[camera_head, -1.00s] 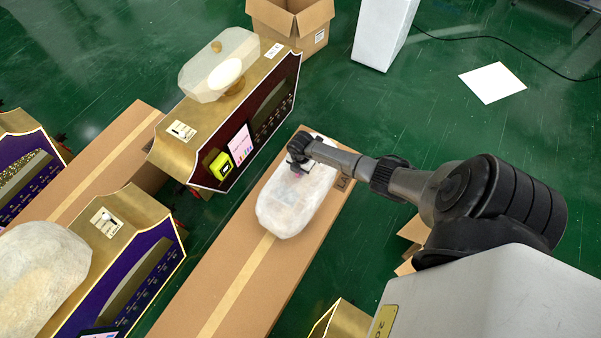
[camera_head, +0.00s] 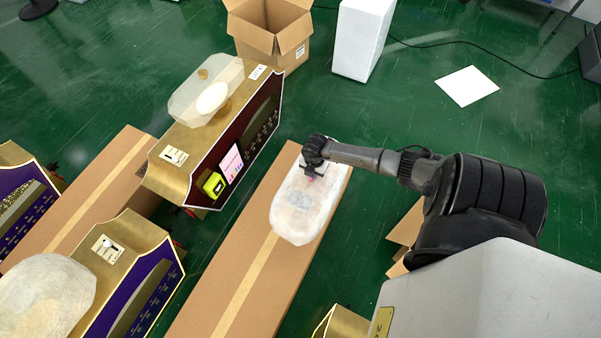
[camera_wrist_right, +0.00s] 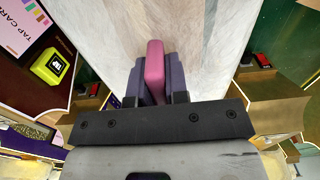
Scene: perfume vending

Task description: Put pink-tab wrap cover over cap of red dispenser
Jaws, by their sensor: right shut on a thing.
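The wrap cover (camera_head: 303,212) is a whitish, translucent, rounded shell over the long cardboard box in the head view. My right gripper (camera_head: 312,168) is at its far end, with the arm coming in from the right. In the right wrist view my right gripper (camera_wrist_right: 155,82) is shut on the pink tab (camera_wrist_right: 154,65), and the pale cover wall (camera_wrist_right: 190,30) rises behind it. The red dispenser (camera_head: 222,150) has a gold top and dark red front. Its cap (camera_head: 206,78) is a translucent faceted block, bare, with a pale oval. My left gripper is not in view.
A purple dispenser (camera_head: 130,280) with a whitish cover on its top (camera_head: 45,295) stands at lower left. A long cardboard box (camera_head: 240,275) lies under the held cover. An open carton (camera_head: 270,40) and a white block (camera_head: 362,40) stand behind.

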